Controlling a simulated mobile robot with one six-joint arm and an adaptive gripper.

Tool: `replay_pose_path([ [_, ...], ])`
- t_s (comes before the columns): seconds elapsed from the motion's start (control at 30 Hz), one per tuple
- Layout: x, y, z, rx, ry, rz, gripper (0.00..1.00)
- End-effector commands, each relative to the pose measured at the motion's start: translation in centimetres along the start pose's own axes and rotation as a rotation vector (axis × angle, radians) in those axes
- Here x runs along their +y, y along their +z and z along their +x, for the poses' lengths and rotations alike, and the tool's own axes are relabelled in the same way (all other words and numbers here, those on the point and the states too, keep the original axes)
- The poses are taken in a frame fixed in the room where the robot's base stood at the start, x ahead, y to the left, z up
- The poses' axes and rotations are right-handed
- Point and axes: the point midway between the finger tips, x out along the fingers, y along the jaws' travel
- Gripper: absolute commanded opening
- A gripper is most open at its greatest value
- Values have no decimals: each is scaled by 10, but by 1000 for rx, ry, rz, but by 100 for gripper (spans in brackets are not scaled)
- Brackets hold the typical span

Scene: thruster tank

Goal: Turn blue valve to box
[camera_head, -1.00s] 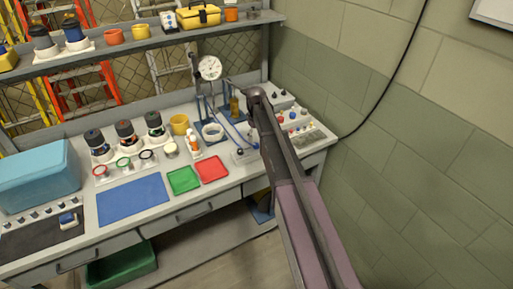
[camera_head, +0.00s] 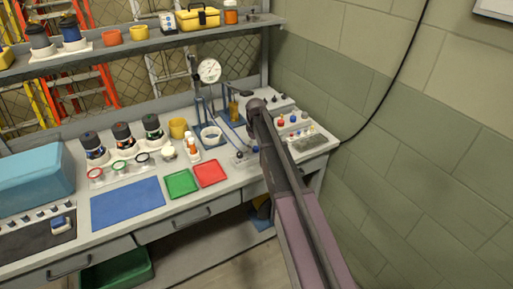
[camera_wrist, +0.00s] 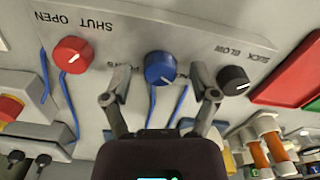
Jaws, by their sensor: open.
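The blue valve (camera_wrist: 160,68) is a round knob with a white pointer mark toward its lower right, on a pale panel (camera_wrist: 215,40) in the wrist view. My gripper (camera_wrist: 160,76) is open, with one finger on each side of the blue knob and gaps between. I cannot tell how far above the panel the fingertips are. The printed label by the blue knob is mostly hidden by a finger. In the head view, a small blue knob (camera_head: 256,149) shows beside my arm, and my gripper is hidden.
A red knob (camera_wrist: 72,55) marked SHUT and OPEN is left of the blue one. A black knob (camera_wrist: 233,80) marked SUCK and BLOW is close to its right. Blue tubes run by the panel. A red tray (camera_head: 210,173) and green tray (camera_head: 181,184) lie nearby. A wall stands right.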

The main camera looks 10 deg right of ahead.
Motion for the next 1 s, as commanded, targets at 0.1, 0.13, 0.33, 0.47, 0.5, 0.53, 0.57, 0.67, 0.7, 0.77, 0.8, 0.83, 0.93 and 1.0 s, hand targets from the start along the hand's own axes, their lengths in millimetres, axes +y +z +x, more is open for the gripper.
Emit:
replay_pose_path([
  [0.1,0,0,0,0,0,0,67],
  [0.13,0,0,0,0,0,0,58],
  [0.33,0,0,0,0,0,0,0],
  [0.47,0,0,0,0,0,0,0],
  [0.5,0,0,0,0,0,1,0],
  [0.53,0,0,0,0,0,2,0],
  [0.57,0,0,0,0,0,4,0],
  [0.67,0,0,0,0,0,16,0],
  [0.7,0,0,0,0,0,23,0],
  [0.77,0,0,0,0,0,37,0],
  [0.8,0,0,0,0,0,50,0],
  [0.83,0,0,0,0,0,61,0],
  [0.93,0,0,0,0,0,107,0],
  [1.0,0,0,0,0,0,149,0],
])
